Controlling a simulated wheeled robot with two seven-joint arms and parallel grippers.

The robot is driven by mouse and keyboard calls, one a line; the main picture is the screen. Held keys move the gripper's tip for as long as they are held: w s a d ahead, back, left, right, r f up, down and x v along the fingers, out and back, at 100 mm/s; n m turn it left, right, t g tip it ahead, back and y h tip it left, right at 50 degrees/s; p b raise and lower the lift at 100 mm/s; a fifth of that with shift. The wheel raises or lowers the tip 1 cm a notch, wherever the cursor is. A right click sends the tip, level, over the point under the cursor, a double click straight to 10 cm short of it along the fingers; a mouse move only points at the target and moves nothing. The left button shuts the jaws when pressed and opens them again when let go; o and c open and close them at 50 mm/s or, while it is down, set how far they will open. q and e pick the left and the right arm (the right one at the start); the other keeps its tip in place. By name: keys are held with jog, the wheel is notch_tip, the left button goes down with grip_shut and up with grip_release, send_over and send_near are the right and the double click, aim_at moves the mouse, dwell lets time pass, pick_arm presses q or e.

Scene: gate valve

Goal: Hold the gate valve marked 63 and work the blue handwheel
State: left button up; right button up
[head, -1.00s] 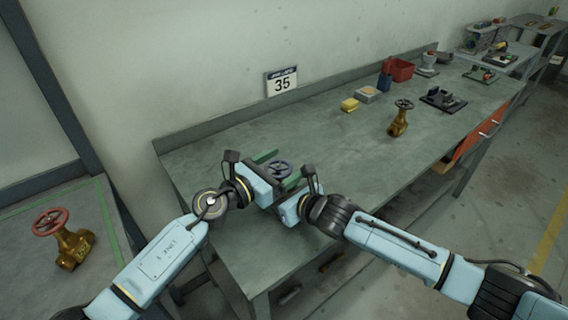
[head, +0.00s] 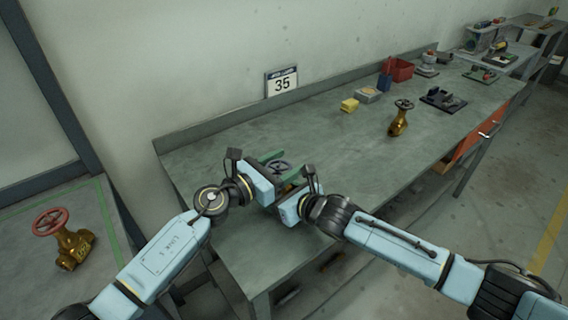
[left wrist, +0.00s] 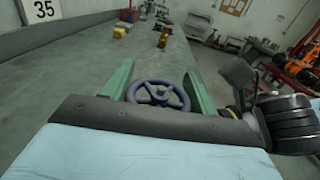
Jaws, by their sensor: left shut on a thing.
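The blue-purple handwheel (head: 279,167) of a gate valve shows between my two grippers over the near left part of the bench. The valve body below it is hidden by the grippers, and no mark 63 is readable. My left gripper (head: 272,172) is shut on this valve. In the left wrist view its green fingers stand on both sides of the handwheel (left wrist: 158,94); where they touch is hidden. My right gripper (head: 294,203) is close beside the handwheel on its near right side; its fingertips are hidden, so its opening cannot be told.
A brass valve with a dark wheel (head: 399,118) stands farther along the bench. A red-wheeled brass valve (head: 68,240) stands on the left table. A sign reading 35 (head: 282,83) is at the wall. A yellow block (head: 349,105) and red bin (head: 401,70) stand behind.

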pick_arm(q)
jog(key=shift+f+g, duration=0.15)
jog(key=shift+g, duration=0.15)
jog(key=m+g+h, duration=0.1)
jog(key=m+g, duration=0.1)
jog(key=m+g+h, duration=0.2)
jog(key=g, duration=0.1)
jog(key=shift+s+d, duration=0.1)
jog(key=shift+s, duration=0.1)
jog(key=shift+s+d+m+g+h, duration=0.1)
jog(key=shift+s+m+g+h, duration=0.1)
jog(key=shift+m+g, duration=0.7)
jog(key=shift+s+m+g+h, duration=0.15)
jog(key=shift+m+g, duration=0.35)
jog(key=shift+g, duration=0.75)
jog(key=shift+s+d+m+g+h, duration=0.1)
jog(key=shift+m+g+h, duration=0.15)
jog(key=shift+m+g, duration=0.65)
jog(key=shift+s+g, duration=0.1)
jog(key=shift+g, duration=0.65)
jog(key=o, duration=1)
jog(key=shift+a, duration=0.1)
jog(key=a, duration=0.7)
jog(key=shift+w+a, duration=0.25)
jog(key=shift+w, duration=0.1)
